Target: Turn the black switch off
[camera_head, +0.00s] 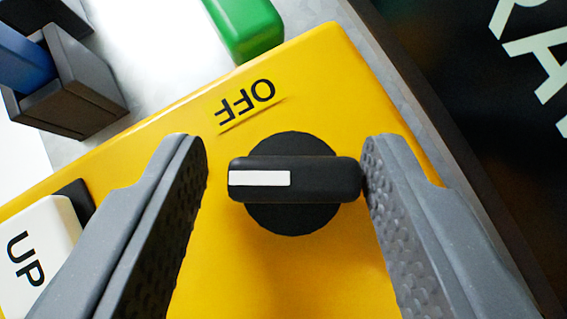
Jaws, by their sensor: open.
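The black switch (325,180) is a rotary knob with a bar handle on a round black base, mounted on a yellow box (330,80). The bar lies level across the picture, with a white mark on its left half pointing left. The word OFF (246,102), seen upside down, is printed on the box above and left of the knob. My gripper (285,165) is open, with one grey finger on each side of the knob. The right fingertip is at the bar's right end; I cannot tell whether it touches. A gap shows between the left finger and the bar.
A white button marked UP (38,250) is at the lower left, partly behind my left finger. A green object (245,25) is above the box. A dark grey holder with a blue part (65,85) is at the upper left. A black panel with white letters (500,110) is at the right.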

